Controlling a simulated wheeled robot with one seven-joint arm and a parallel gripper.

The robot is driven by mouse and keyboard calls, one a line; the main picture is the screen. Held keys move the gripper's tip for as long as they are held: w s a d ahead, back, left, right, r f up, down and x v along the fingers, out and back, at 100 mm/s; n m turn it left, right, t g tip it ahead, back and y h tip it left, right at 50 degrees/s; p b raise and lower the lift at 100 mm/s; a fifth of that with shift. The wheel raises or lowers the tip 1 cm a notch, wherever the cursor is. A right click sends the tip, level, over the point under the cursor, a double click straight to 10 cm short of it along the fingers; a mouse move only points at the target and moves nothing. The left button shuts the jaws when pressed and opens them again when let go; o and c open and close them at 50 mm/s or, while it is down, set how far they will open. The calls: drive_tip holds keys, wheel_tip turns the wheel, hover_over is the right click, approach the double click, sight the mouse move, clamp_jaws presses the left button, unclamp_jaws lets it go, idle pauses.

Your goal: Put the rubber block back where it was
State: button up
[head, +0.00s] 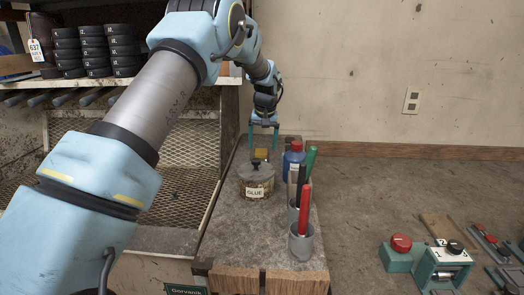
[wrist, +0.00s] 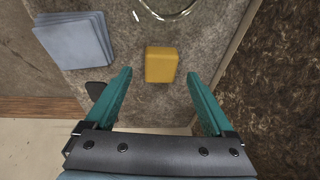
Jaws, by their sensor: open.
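The rubber block looks to be the yellow-tan block (wrist: 162,64) lying on the grey bench top in the wrist view. In the head view a bit of the block (head: 262,153) shows behind the glue pot (head: 256,180). My gripper (head: 264,146) points down over the far part of the bench. In the wrist view my gripper (wrist: 158,77) is open and empty, with one teal finger on each side of the block's near end. The fingers look apart from the block. Their height above the bench is hard to tell.
Near the block stand a blue bottle (head: 293,160) and cups with a red marker (head: 304,208) and a green one (head: 310,165). A blue-grey stack (wrist: 75,40) lies left of the block in the wrist view. A mesh rack (head: 180,155) borders the bench at left.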

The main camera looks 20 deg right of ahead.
drive_tip(key=b+v, duration=0.2)
drive_tip(key=v, duration=0.7)
drive_tip(key=shift+r, duration=0.15)
